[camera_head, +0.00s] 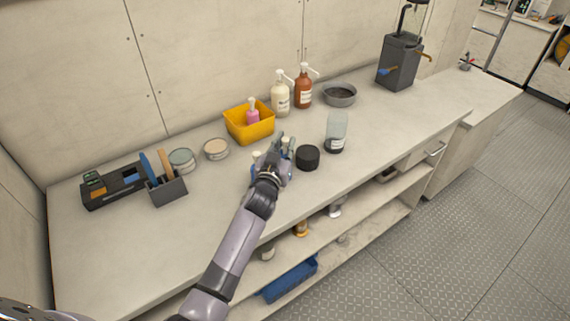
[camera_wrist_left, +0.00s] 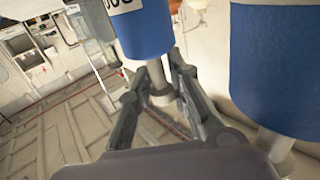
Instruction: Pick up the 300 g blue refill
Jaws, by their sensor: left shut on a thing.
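My left gripper (camera_head: 272,160) is over the counter in the head view, among small blue bottles that it mostly hides. In the left wrist view my left gripper (camera_wrist_left: 162,88) is shut on the narrow grey neck of a blue refill (camera_wrist_left: 143,30). The refill's white label is cut off by the frame edge; digits including "00" show, but I cannot read the full number. A second blue bottle (camera_wrist_left: 278,75) stands close beside it on the right, apart from the fingers. My right gripper is not in view.
A black round lid (camera_head: 307,158) and a clear jar (camera_head: 336,133) are right of the gripper. A yellow bin (camera_head: 238,127) with a pink bottle stands behind. Two pump bottles, a grey bowl (camera_head: 339,95), round tins and a dark caddy (camera_head: 168,190) line the back. The front left counter is clear.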

